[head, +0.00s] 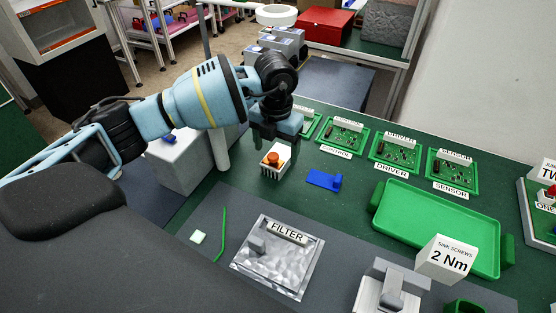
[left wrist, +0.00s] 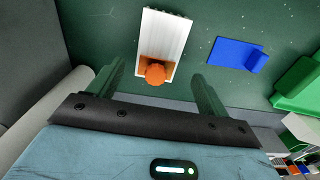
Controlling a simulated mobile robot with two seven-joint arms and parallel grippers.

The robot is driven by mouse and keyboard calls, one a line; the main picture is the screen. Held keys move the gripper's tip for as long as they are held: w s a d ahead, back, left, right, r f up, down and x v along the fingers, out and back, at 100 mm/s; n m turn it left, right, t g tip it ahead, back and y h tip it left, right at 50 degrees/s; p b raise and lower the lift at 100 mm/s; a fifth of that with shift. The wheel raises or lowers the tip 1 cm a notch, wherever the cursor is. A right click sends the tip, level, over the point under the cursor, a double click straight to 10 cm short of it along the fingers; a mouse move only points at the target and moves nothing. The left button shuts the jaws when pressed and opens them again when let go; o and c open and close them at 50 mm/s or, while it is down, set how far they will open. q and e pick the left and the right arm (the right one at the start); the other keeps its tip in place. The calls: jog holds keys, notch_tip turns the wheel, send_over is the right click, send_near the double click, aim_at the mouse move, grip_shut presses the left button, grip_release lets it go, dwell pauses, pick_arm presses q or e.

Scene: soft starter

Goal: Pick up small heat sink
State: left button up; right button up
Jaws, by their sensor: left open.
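The small heat sink, a white finned block (head: 270,171) with an orange knob, lies on the green table top in the head view. In the left wrist view the same heat sink (left wrist: 166,28) lies lengthwise, its orange knob end nearest my gripper. My right gripper is not in view.
A blue bracket (head: 323,180) lies right of the heat sink, also in the left wrist view (left wrist: 232,53). Green board trays (head: 342,136) stand behind. A green tray (head: 440,216) is at right, a FILTER bag (head: 277,270) in front. A white box (head: 180,162) stands left.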

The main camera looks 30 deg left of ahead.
pick_arm(q)
jog(key=shift+w+a+f, duration=0.1)
jog(key=shift+f, duration=1.2)
jog(key=shift+a+f, duration=0.1)
jog(key=shift+f, duration=1.15)
jog(key=shift+c, duration=0.2)
jog(key=c, duration=1.2)
